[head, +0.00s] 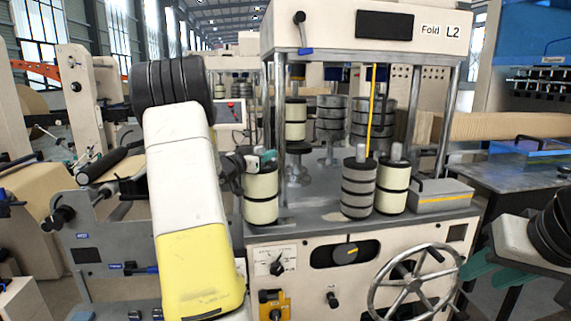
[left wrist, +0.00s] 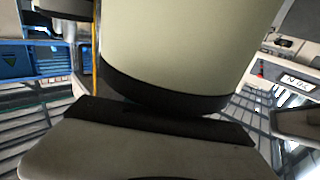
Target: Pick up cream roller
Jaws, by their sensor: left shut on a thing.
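A cream roller (head: 261,197) with black bands stands upright at the left front of the machine's grey deck. It fills much of the left wrist view (left wrist: 180,45), with its black band (left wrist: 160,92) close to the gripper. My left gripper (head: 263,160) is shut on this roller near its top; the fingers are partly hidden by my arm and the roller. I cannot tell whether its base touches the deck. A second cream roller (head: 392,190) stands at the deck's right, beside a grey roller with black bands (head: 357,190). My right gripper is not in view.
The deck (head: 310,213) between the held roller and the grey one is clear. Metal posts (head: 280,130) and more rollers (head: 332,120) stand behind. A grey box (head: 441,195) sits at the deck's right. A handwheel (head: 414,284) projects from the front.

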